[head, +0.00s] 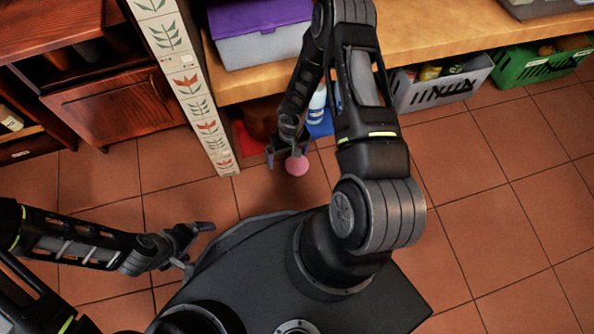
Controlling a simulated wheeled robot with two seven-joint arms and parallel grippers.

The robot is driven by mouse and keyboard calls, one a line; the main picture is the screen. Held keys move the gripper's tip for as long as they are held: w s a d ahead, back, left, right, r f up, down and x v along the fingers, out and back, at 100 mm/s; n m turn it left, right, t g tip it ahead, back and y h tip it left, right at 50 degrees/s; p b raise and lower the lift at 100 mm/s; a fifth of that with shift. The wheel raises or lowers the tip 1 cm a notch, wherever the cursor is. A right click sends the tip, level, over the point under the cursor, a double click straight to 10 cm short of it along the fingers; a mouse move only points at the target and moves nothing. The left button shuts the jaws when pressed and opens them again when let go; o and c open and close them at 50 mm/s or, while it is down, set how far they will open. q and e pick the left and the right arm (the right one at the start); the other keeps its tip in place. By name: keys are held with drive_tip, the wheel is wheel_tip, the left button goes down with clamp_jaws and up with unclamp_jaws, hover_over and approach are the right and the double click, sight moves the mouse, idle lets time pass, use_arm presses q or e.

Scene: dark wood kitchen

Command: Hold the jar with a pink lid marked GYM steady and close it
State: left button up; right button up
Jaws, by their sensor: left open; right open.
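A small round pink thing (297,166), which looks like the pink lid, shows just beneath my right gripper. No jar body and no GYM mark can be made out. My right gripper (285,156) points down in front of the wooden counter. Its fingers are apart, and the pink thing lies at its right finger; I cannot tell whether they touch. My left gripper (201,248) is open and empty over the tiled floor, lower left of the pink thing and well apart from it.
A wooden counter (425,35) carries a purple-lidded box (262,40). Below it stand a grey crate (437,88), a green crate (535,66) and some bottles. A patterned post (185,85) and a dark wooden cabinet (115,105) are at left. Floor at right is clear.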

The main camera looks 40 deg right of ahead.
drive_tip(key=h+b, duration=0.1)
drive_tip(key=b, duration=0.1)
hover_over(297, 165)
wheel_tip(297, 165, down, 5)
drive_tip(key=shift+f, duration=0.2)
use_arm(q)
drive_tip(key=f, duration=0.4)
drive_tip(key=shift+w+f, duration=0.2)
use_arm(e)
drive_tip(key=shift+d+r, duration=0.1)
drive_tip(key=shift+d, duration=0.05)
use_arm(q)
drive_tip(key=shift+w+f+b, duration=0.1)
drive_tip(key=shift+f+b, duration=0.5)
drive_tip(key=shift+b, duration=0.1)
use_arm(e)
drive_tip(key=shift+f, duration=1.3)
wheel_tip(297, 165, down, 5)
drive_tip(key=b, duration=0.3)
drive_tip(key=shift+f, duration=0.15)
use_arm(q)
drive_tip(key=f, duration=0.2)
drive_tip(key=shift+w+a+f, duration=0.15)
drive_tip(key=shift+w+f, duration=0.1)
drive_tip(key=shift+f, duration=0.1)
use_arm(e)
drive_tip(key=shift+c, duration=0.2)
drive_tip(key=c, duration=1.3)
